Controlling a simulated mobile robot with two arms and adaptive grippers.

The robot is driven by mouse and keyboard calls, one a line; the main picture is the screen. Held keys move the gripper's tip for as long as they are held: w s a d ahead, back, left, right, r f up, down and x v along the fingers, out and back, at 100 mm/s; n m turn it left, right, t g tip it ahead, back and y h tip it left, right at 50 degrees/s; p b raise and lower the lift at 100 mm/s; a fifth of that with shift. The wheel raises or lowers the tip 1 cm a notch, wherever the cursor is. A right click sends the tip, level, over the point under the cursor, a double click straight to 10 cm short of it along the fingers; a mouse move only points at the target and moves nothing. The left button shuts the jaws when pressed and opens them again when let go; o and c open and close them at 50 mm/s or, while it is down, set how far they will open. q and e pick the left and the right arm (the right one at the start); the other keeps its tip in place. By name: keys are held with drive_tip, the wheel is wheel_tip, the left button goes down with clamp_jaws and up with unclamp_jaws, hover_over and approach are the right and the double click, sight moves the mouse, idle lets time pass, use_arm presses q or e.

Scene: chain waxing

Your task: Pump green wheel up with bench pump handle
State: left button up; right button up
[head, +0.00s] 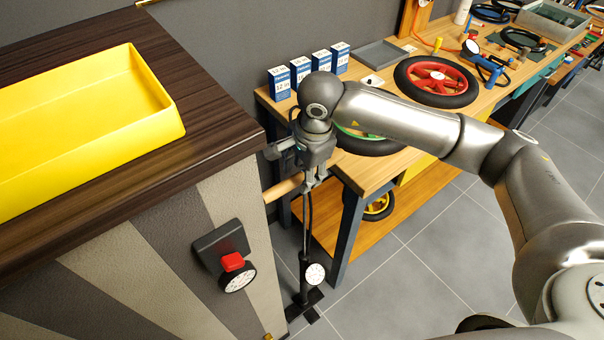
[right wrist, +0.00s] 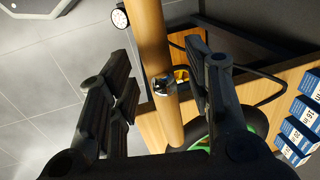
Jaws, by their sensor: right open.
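The bench pump stands upright on the floor between the brown cabinet and the workbench, with a black body, a round white gauge (head: 315,273) and a wooden crossbar handle (head: 283,187). My right gripper (head: 314,178) is open at the handle, pointing down. In the right wrist view the handle (right wrist: 150,40) runs between the spread fingers (right wrist: 157,68); I cannot tell whether either finger touches it. The green wheel (head: 368,146) lies on the near end of the workbench, mostly hidden behind my right arm. Its green rim shows only in part. My left gripper is not in view.
The cabinet (head: 225,125) carries a yellow tray (head: 165,125) and, on its side, a red knob (head: 232,262) with a gauge. The workbench (head: 385,172) holds blue boxes (head: 300,70), a red wheel (head: 437,80) and tools. The grey floor (head: 400,280) in front is clear.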

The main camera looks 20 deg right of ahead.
wheel_tip(320, 180, up, 10)
drive_tip(key=s, duration=0.1)
drive_tip(key=shift+s+d+f, duration=0.25)
drive_tip(key=shift+s+d, duration=0.1)
